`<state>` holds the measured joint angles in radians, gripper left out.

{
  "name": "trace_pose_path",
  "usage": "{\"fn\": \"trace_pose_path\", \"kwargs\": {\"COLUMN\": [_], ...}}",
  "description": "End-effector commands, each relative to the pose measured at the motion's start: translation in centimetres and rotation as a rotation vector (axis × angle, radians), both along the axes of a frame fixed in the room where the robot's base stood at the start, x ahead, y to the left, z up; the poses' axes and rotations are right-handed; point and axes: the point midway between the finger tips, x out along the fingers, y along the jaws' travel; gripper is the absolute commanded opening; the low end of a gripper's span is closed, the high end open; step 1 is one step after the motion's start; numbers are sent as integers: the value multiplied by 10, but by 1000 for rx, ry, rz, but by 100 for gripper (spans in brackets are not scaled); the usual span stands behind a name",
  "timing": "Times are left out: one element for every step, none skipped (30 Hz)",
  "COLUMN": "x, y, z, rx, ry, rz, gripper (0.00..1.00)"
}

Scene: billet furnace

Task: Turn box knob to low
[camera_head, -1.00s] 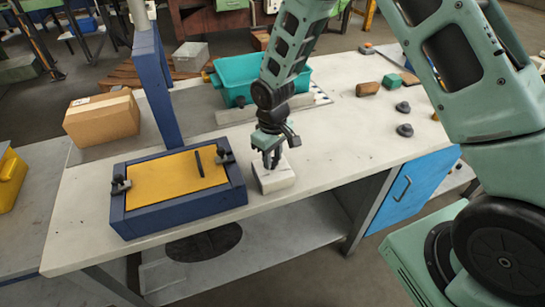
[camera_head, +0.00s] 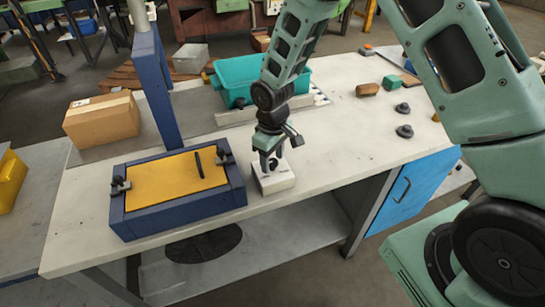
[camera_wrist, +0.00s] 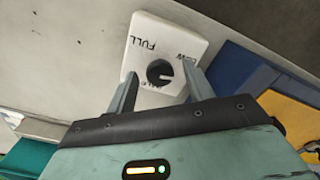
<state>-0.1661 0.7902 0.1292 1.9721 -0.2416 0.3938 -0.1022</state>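A small white box (camera_head: 277,183) sits near the front edge of the workbench. The wrist view shows its white top (camera_wrist: 152,40) with a round black knob (camera_wrist: 160,73) and dark printing: "FULL" at left, "LOW" at right, and a third label by the knob partly hidden. My gripper (camera_head: 268,164) points down over the box. In the wrist view my gripper (camera_wrist: 162,78) has its two fingers apart, one on each side of the knob, with gaps showing between them and it. The exact height above the box is hard to tell.
A blue frame box with a yellow lid (camera_head: 172,182) stands just left of the white box, with a blue post (camera_head: 156,90) behind. A teal bin (camera_head: 235,75) stands behind my gripper. Black knobs (camera_head: 404,131) lie at right. The bench right of the box is clear.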

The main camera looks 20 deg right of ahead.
Motion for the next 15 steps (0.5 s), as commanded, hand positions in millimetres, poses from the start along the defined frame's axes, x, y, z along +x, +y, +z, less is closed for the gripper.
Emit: {"fn": "trace_pose_path", "kwargs": {"x": [0,0,0,0,0,1,1,1,1,1,2,1,2,2,2], "y": [0,0,0,0,0,0,0,0,0,0,0,0,0,0,0], "z": [0,0,0,0,1,3,5,8,13,17,22,30,36,43,53], "rx": [0,0,0,0,1,1,1,1,1,1,2,1,2,1,1], "ry": [0,0,0,0,-1,-2,-3,-3,-4,-4,-6,-5,-7,-7,-7], "rz": [0,0,-1,-1,-1,-1,-1,-2,-2,-2,-2,-2,-2,-2,-2], "gripper": [52,52,52,52,52,52,52,52,52,52,52,52,52,52,52]}}
